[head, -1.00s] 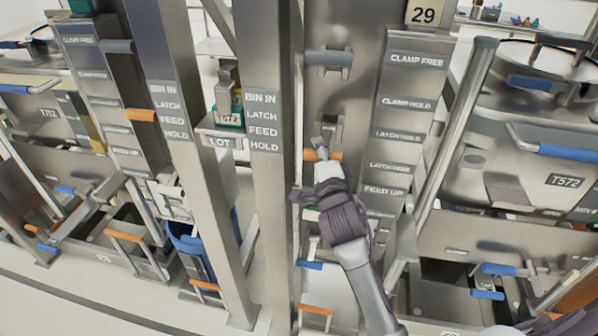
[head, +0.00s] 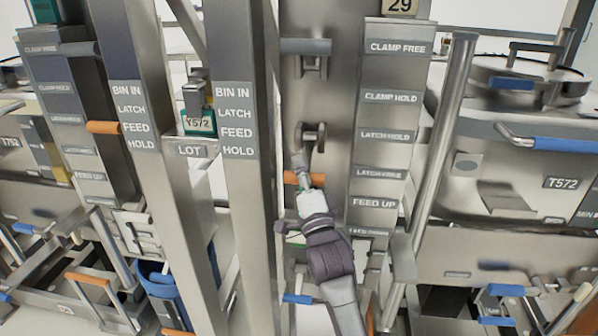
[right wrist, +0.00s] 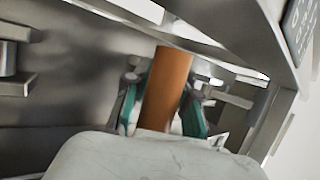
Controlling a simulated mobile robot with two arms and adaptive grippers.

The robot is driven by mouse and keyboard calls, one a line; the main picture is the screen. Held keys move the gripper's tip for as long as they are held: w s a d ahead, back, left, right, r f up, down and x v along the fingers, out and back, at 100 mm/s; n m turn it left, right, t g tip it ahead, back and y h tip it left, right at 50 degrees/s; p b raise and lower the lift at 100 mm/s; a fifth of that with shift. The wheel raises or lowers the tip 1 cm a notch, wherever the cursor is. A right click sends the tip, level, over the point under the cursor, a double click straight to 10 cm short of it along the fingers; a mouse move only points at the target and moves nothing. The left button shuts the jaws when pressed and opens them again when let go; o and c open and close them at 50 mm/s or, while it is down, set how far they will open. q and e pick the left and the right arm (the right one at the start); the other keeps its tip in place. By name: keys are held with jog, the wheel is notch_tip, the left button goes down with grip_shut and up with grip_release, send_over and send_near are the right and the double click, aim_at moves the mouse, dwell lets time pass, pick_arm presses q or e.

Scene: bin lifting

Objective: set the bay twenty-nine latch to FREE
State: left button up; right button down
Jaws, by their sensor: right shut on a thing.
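The bay twenty-nine sign (head: 400,6) tops a grey column with a label strip (head: 385,115). The strip reads CLAMP FREE, CLAMP HOLD, LATCH HOLD, a blurred LATCH label (head: 380,173) and FEED UP. The orange latch handle (head: 290,178) is left of the strip, about level with the blurred LATCH label. My right gripper (head: 305,184) is shut on this handle. In the right wrist view, the orange handle (right wrist: 166,88) lies between its teal-padded fingers. Whether the latch is fully seated cannot be told. My left gripper is out of view.
A grey clamp handle (head: 306,46) sits higher on the column. A post (head: 250,200) with BIN IN, LATCH, FEED and HOLD labels stands close on the left. A slanted metal tube (head: 440,140) and a bin marked T572 (head: 535,185) are on the right.

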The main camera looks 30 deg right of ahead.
jog(key=shift+d+f, duration=0.1)
jog(key=shift+f, duration=0.15)
jog(key=c, duration=1)
grip_release()
jog(key=shift+d, duration=0.1)
jog(key=v, duration=1.2)
jog(key=shift+r, duration=0.1)
